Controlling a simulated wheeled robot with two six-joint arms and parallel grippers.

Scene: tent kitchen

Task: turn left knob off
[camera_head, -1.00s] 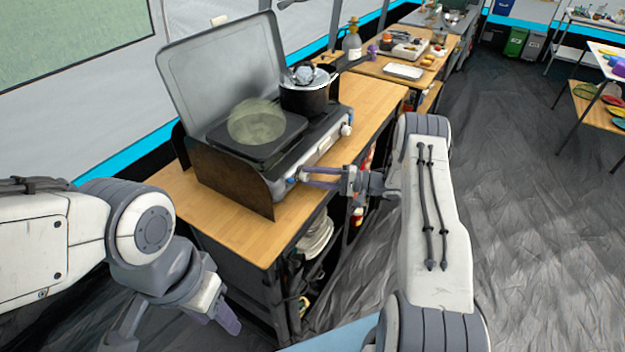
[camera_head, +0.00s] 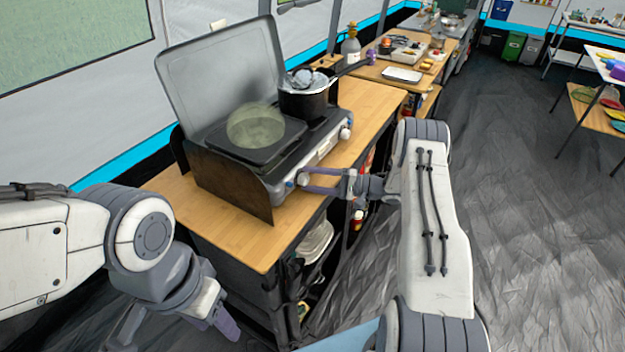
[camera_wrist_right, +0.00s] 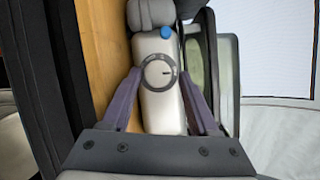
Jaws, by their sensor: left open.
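The camp stove (camera_head: 318,158) stands on the wooden table with its lid up. Its left knob (camera_head: 303,179) is at the near end of the front panel. In the right wrist view this knob (camera_wrist_right: 158,74) is a round dark-ringed dial, with its short mark pointing toward the picture's right. My right gripper (camera_head: 306,180) is open, with one finger on each side of the knob. In the right wrist view the fingertips (camera_wrist_right: 163,73) show gaps to the dial. My left gripper (camera_head: 176,332) is open and empty, low in front of the table.
A dark pot (camera_head: 306,100) sits on the far burner and a round translucent greenish item (camera_head: 256,126) on the near one. The stove's right knob (camera_head: 345,132) is farther back. The wooden tabletop (camera_head: 235,238) is bare at its near end.

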